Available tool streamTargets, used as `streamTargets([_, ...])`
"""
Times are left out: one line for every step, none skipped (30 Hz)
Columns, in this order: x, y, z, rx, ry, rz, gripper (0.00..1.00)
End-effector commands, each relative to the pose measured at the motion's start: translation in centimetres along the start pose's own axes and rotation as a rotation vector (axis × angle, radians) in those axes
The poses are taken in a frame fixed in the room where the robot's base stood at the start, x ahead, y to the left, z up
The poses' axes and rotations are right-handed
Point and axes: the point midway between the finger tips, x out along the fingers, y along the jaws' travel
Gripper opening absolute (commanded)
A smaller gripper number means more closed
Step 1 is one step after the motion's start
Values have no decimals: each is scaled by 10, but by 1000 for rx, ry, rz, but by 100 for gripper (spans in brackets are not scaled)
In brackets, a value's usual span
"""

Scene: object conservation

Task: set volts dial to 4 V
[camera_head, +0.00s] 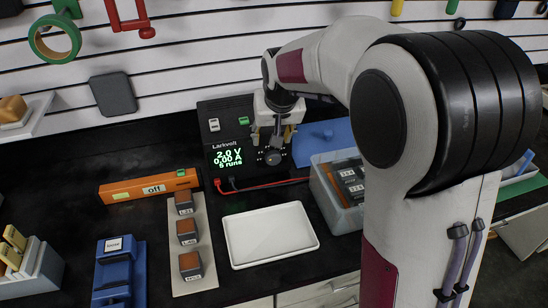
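The dark Larkvolt power supply (230,137) stands at the back of the bench. Its green display (229,158) reads 2.0 V and 0.00 A, with a line of runs below. A round grey dial (273,158) sits on its front, right of the display; I cannot read its label or setting. My gripper (272,143) is in front of the supply, just above the dial in the picture. Its fingers look spread apart with nothing visible held between them. I cannot tell whether they touch the dial. My gripper hides part of the supply's upper right.
Red and black leads (262,184) run from the supply's front. An orange block marked "off" (150,187) lies left. A white tray (268,257) is in front, with a grey bin (323,190) right of it. Orange-topped blocks stand on a beige strip (198,276).

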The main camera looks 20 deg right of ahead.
Motion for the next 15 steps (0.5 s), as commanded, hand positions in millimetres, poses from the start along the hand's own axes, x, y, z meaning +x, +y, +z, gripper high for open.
streamTargets([2,0,8,-45,-21,17,46])
streamTargets([2,0,12,-68,-30,26,46])
streamTargets([3,2,16,-96,-41,37,46])
streamTargets([4,2,18,-111,-48,44,46])
streamTargets([4,3,20,-124,-55,49,46])
streamTargets([5,4,22,-137,-60,55,46])
streamTargets([5,4,24,-143,-63,58,46])
streamTargets([5,4,24,-147,-65,60,46])
streamTargets([5,5,24,-150,-66,61,46])
streamTargets([5,5,24,-151,-66,61,46])
streamTargets([5,5,24,-151,-66,61,46])
streamTargets([5,5,24,-151,-66,61,46])
streamTargets([5,5,24,-150,-66,61,46])
streamTargets([5,5,24,-150,-66,61,46])
streamTargets([5,5,24,-150,-65,61,46])
